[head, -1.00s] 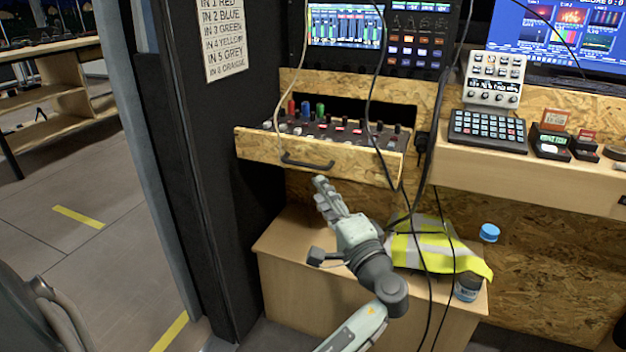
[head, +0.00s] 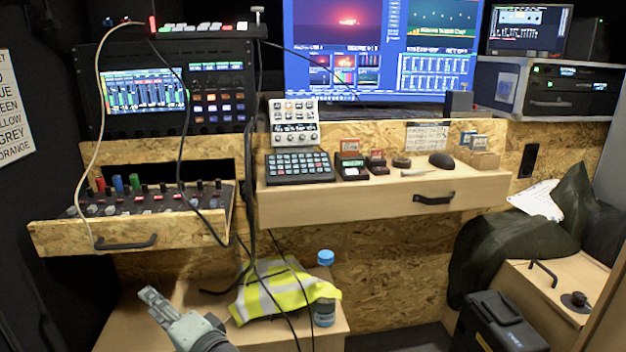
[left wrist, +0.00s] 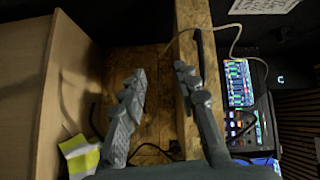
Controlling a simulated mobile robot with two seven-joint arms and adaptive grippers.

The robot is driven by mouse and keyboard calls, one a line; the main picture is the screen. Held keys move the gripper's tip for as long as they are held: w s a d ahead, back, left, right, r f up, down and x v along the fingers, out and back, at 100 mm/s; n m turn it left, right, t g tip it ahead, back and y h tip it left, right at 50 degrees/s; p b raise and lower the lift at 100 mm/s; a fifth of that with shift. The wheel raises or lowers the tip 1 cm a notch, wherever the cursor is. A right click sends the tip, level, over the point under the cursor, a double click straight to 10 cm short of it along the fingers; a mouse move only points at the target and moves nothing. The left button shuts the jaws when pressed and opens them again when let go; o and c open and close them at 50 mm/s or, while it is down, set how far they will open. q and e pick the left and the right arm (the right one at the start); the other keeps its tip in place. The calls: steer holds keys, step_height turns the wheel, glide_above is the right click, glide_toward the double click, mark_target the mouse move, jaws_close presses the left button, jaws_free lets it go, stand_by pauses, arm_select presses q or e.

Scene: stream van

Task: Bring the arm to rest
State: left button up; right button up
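My left gripper (head: 152,296) is in the lower left of the head view, below and in front of the pulled-out plywood drawer (head: 75,240) and its black handle (head: 128,244). In the left wrist view its two fingers (left wrist: 160,80) stand apart with nothing between them. Plywood shows behind the fingers, and the drawer's edge (left wrist: 190,25) is close behind the right finger; I cannot tell if they touch. My right gripper is in neither view.
A low bench (head: 180,292) holds a yellow hi-vis vest (head: 275,288) and a blue-capped bottle (head: 325,312). Cables (head: 250,160) hang beside the drawer. A counter drawer (head: 370,205) is at the centre; a black case (head: 497,325) stands lower right.

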arm_select(q)
steer(key=s+a+f+g+h, duration=0.2)
steer(key=s+f+h, duration=0.25)
steer(key=f, duration=0.75)
steer(key=s+d+f+n+g+h+p, duration=0.1)
steer(key=s+d+f+g+h, duration=0.1)
steer(key=s+f, duration=0.6)
steer(key=s+d+f+n+g+h+p, duration=0.1)
steer(key=s+d+f+n+g+h, duration=0.1)
steer(key=s+d+f+h, duration=0.2)
steer(key=s+f+h, duration=0.3)
steer(key=s, duration=0.2)
steer(key=shift+d+f+g, duration=0.3)
steer(key=shift+f, duration=0.05)
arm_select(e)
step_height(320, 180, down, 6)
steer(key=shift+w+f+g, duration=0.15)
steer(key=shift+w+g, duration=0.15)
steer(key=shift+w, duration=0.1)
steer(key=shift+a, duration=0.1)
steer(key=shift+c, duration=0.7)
